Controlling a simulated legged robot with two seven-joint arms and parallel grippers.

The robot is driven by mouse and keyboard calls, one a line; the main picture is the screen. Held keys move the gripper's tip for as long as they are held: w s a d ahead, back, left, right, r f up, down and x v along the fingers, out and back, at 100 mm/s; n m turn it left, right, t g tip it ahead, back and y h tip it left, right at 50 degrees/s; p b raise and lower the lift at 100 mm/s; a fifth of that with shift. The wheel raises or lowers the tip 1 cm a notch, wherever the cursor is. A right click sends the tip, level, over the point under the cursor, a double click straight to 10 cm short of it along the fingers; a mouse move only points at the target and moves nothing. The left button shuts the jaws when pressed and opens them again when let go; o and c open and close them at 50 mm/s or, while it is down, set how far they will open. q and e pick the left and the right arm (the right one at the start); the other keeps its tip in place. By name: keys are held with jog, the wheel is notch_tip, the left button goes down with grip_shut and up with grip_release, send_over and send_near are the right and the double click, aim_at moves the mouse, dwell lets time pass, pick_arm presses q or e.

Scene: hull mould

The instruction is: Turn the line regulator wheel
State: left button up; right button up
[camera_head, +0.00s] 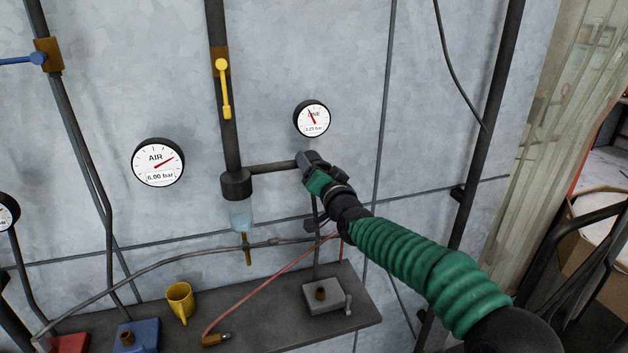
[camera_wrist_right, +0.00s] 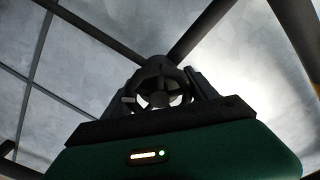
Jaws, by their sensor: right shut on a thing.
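The line regulator wheel (camera_wrist_right: 160,84) is a dark spoked wheel in the right wrist view. My right gripper (camera_wrist_right: 162,92) has a finger on either side of it and is shut on it. In the head view my right gripper (camera_head: 309,162) is at the end of the dark horizontal pipe, and it hides the wheel there. The LINE gauge (camera_head: 312,118) is just above it. Its red needle points up and left, and its readout looks like 2.25 bar, small to read. My left gripper is not in view.
The AIR gauge (camera_head: 158,162) reads 6.00 bar. A yellow-handled valve (camera_head: 224,88) sits on the vertical pipe above a clear bowl (camera_head: 241,214). A shelf (camera_head: 270,318) below carries a yellow cup (camera_head: 181,301), a grey block (camera_head: 325,297) and a red hose (camera_head: 270,280).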

jog(key=m+b, duration=0.2)
jog(key=m, duration=0.1)
jog(key=shift+d+f, duration=0.1)
jog(key=shift+f, duration=0.1)
jog(key=m+b, duration=0.2)
jog(key=m, duration=0.1)
jog(key=shift+m, duration=0.3)
jog(key=m+b, duration=0.1)
jog(key=m, duration=0.2)
jog(key=shift+d+f+m+b, duration=0.1)
jog(key=shift+f+m+b, duration=0.05)
jog(key=shift+m+b, duration=0.2)
jog(key=shift+f+m+b, duration=0.15)
jog(key=shift+m+b, duration=0.3)
jog(key=shift+m, duration=0.8)
jog(key=m, duration=0.2)
jog(key=m+b, duration=0.1)
jog(key=m, duration=0.3)
jog(key=shift+f, duration=0.35)
jog(key=m+b, duration=0.1)
jog(key=m, duration=0.2)
jog(key=shift+f+m, duration=0.1)
jog(key=shift+m, duration=0.3)
jog(key=shift+s+a+m, duration=0.1)
jog(key=shift+a+m, duration=0.1)
jog(key=shift+m, duration=0.9)
jog(key=shift+b, duration=0.3)
